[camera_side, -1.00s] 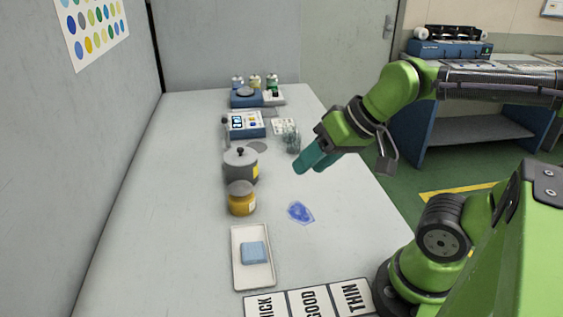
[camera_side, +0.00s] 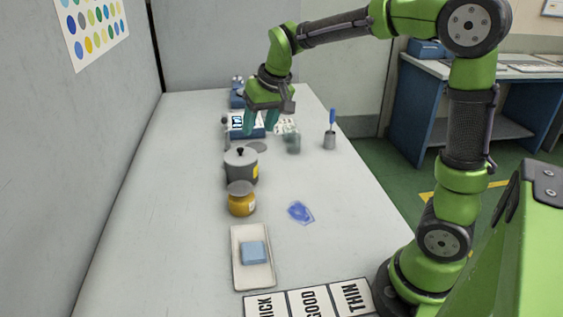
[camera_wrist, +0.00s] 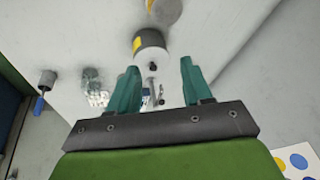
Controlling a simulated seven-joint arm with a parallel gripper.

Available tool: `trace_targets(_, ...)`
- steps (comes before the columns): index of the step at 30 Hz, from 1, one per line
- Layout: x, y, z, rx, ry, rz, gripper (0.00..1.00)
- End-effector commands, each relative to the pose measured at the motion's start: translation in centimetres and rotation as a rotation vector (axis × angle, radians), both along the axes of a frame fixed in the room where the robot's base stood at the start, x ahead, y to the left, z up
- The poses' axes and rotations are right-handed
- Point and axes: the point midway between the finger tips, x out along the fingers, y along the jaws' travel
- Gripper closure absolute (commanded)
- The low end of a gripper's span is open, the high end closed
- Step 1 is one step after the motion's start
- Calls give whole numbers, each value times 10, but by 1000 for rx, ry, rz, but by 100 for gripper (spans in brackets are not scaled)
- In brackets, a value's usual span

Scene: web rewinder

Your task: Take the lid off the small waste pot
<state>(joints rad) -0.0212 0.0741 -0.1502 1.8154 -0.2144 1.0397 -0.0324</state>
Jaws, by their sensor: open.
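The small waste pot (camera_side: 240,170) is a grey cylinder with a yellow label, standing on the table. Its grey lid (camera_side: 238,157) is on top, with a black knob (camera_side: 240,151). The pot also shows in the wrist view (camera_wrist: 150,42), ahead of the fingertips, with its knob (camera_wrist: 152,66) toward them. My gripper (camera_side: 260,124) is open and empty, above and behind the pot in the side view. In the wrist view, its teal fingers (camera_wrist: 158,72) are spread apart, with the knob showing between them and nothing held.
An amber jar (camera_side: 241,203) stands directly in front of the pot. A white tray (camera_side: 239,270) holds a blue block. A blue-white device (camera_side: 236,131) sits behind, partly hidden by my gripper. A cup with a blue-handled tool (camera_side: 329,141) stands right.

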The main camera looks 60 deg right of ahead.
Motion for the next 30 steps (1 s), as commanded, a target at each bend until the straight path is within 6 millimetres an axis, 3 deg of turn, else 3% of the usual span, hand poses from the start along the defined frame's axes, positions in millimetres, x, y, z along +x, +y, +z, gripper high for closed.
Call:
trace_targets(1,21,-11,-5,-31,17,-6,51)
trace_targets(4,50,-28,-4,-89,27,-13,51)
trace_targets(7,66,-39,4,-126,17,-18,51)
trace_targets(11,73,-44,15,-147,0,-18,51)
trace_targets(24,101,-56,-66,-145,8,-15,51)
trace_targets(30,110,-60,-87,-146,5,-15,51)
